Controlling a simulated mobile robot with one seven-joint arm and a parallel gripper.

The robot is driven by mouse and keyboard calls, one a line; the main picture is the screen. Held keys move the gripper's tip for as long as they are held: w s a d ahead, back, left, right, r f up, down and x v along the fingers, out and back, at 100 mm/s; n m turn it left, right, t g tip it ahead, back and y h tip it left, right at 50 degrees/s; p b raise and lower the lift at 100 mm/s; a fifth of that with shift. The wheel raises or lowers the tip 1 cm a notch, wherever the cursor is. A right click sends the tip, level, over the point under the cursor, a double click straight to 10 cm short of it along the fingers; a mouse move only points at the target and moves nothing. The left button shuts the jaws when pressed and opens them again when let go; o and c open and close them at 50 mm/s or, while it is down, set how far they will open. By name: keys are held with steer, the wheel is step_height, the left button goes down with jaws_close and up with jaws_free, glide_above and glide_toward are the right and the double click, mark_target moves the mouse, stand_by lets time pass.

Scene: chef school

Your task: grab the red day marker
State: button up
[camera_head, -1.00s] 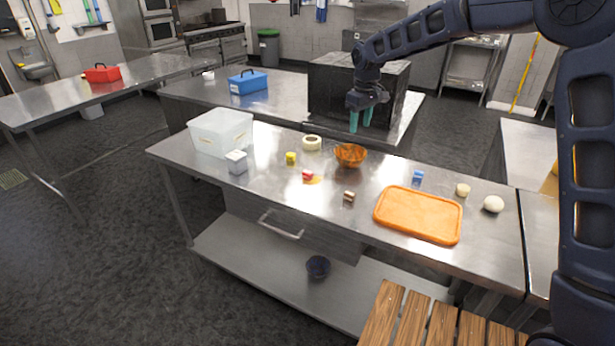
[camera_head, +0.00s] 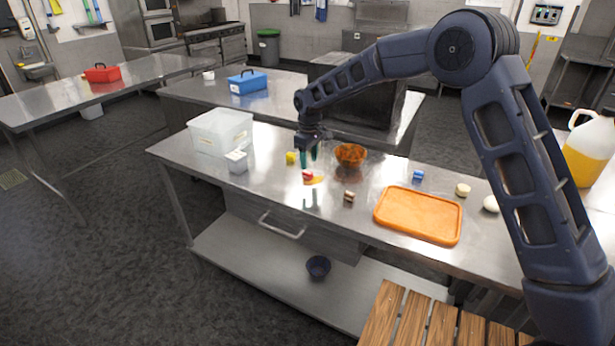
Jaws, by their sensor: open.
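A small red object (camera_head: 308,177), likely the red day marker, lies on the near steel table (camera_head: 260,190), with a yellow-orange patch beside it. It is too small to make out its details. My gripper (camera_head: 308,158) points down with teal fingers, just above and behind the red object in the picture. Its fingers are apart and hold nothing that I can see. I cannot tell the exact height between the fingertips and the table.
Close by are a yellow piece (camera_head: 291,158), an orange bowl (camera_head: 351,155), a brown block (camera_head: 349,196) and a white box (camera_head: 237,161). A clear bin (camera_head: 221,130) stands left. An orange cutting board (camera_head: 418,214), a blue item (camera_head: 418,175) and pale round things (camera_head: 463,190) lie right.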

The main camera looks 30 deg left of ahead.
mark_target(309, 172)
steer(key=shift+w+a+f, duration=0.1)
steer(key=shift+a+f, duration=0.05)
steer(key=shift+f, duration=1.3)
steer(key=shift+w+a+f, duration=0.1)
steer(key=shift+a+f, duration=0.05)
steer(key=shift+f, duration=1.3)
steer(key=shift+c, duration=0.2)
steer(key=c, duration=1)
